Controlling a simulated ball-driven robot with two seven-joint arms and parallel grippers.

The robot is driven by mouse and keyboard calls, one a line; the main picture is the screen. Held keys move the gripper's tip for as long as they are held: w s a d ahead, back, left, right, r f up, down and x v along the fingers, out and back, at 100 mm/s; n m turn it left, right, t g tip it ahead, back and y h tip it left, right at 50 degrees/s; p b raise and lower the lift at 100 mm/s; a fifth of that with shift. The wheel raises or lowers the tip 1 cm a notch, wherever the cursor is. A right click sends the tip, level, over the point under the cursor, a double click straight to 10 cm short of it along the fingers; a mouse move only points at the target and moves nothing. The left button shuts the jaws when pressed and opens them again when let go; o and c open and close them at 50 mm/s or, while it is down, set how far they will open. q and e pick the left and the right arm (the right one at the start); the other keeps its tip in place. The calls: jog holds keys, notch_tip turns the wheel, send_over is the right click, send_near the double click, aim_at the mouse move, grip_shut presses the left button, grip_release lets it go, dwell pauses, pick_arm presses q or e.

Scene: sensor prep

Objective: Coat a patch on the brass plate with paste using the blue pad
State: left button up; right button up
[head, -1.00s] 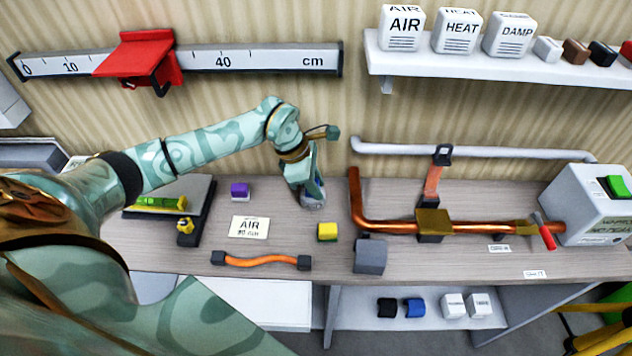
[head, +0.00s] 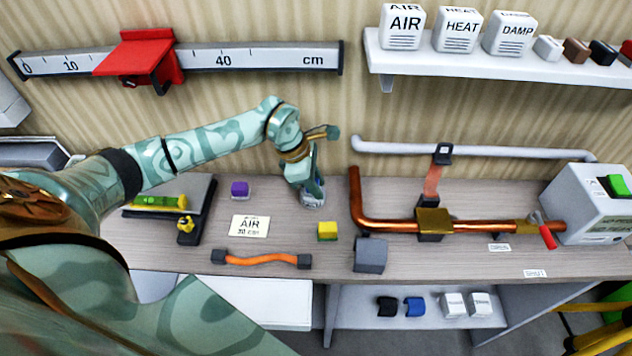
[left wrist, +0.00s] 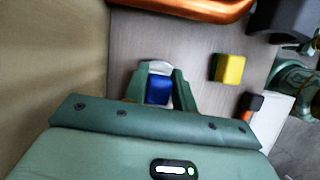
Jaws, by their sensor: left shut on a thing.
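My left gripper (head: 313,194) points down at the bench behind the yellow block. In the left wrist view its fingers (left wrist: 158,92) are shut on the blue pad (left wrist: 158,90). A pale, rounded thing (left wrist: 155,67) shows just beyond the pad between the fingertips; I cannot tell whether it is the paste or whether the pad touches it. In the head view the fingers mostly hide the pad. The brass plate (head: 433,221) sits on the copper pipe to the right, apart from the gripper. My right gripper is not in view.
A yellow block (head: 327,231) and a grey block (head: 370,255) stand between gripper and front edge. The copper pipe (head: 385,226) runs right to a grey box (head: 590,205).

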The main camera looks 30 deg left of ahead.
pick_arm(q)
jog(key=shift+s, duration=0.1)
notch_tip(320, 180, up, 6)
jog(key=p, duration=0.4)
jog(key=shift+r+p, duration=0.2)
jog(key=shift+p, duration=0.15)
jog(key=shift+r+p, duration=0.3)
jog(key=shift+r, duration=0.2)
jog(key=shift+f, duration=0.1)
